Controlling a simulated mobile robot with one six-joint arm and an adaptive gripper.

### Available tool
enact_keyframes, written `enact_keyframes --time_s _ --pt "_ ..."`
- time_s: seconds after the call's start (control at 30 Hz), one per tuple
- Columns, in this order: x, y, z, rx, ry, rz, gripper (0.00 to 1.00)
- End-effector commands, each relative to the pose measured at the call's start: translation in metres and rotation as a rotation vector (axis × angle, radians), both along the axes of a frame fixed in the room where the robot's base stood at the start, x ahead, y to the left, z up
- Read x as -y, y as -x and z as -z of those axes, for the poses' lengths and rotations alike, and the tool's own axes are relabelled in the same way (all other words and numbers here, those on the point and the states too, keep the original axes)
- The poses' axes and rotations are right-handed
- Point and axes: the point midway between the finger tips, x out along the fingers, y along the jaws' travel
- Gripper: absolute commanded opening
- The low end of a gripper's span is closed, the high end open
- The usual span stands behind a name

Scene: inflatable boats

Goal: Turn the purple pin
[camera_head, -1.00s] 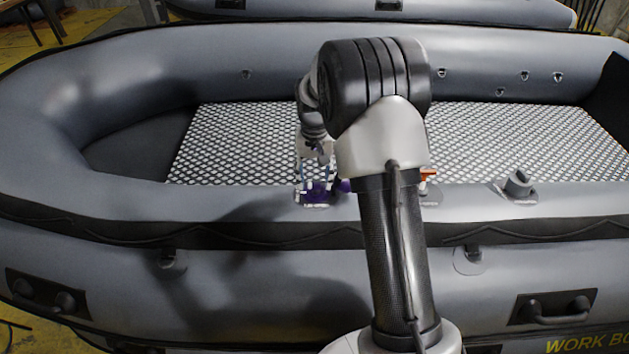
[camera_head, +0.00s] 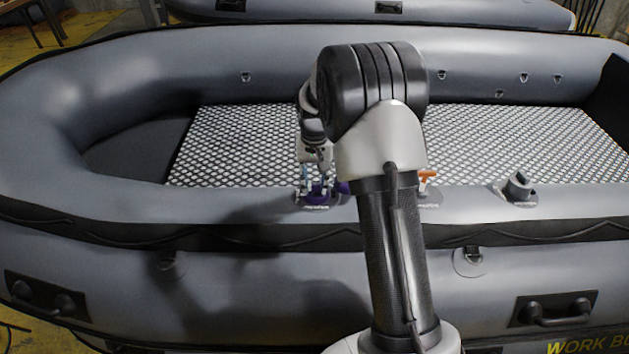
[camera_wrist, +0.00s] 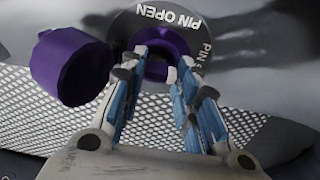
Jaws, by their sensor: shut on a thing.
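The purple pin (camera_wrist: 168,42) sits in the middle of a dark round valve plate (camera_wrist: 200,22) lettered "PIN OPEN" in the wrist view. In the head view the pin (camera_head: 320,189) is on the near tube of the grey boat, partly hidden by my gripper (camera_head: 316,183). My gripper (camera_wrist: 163,62), with blue-sided fingers, reaches down over the pin with a finger on each side, closed on it. The fingers hide part of the pin. A purple cap (camera_wrist: 72,67) lies beside the plate, at the left in the wrist view.
An orange T-shaped handle (camera_head: 427,175) and a grey valve cap (camera_head: 518,186) stand on the same tube (camera_head: 240,210) to the right. The boat's patterned floor (camera_head: 240,140) is clear. My forearm blocks the view just right of the pin.

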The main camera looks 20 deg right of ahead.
Motion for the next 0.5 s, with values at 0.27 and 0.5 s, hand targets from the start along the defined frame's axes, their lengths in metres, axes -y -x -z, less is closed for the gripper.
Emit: enact_keyframes --time_s 0.27,0.5 --pt "0.0001 -0.0001 -0.0003 0.0 -0.001 -0.007 0.05" --pt "0.0006 0.0003 -0.0008 0.007 -0.015 -0.079 0.05"
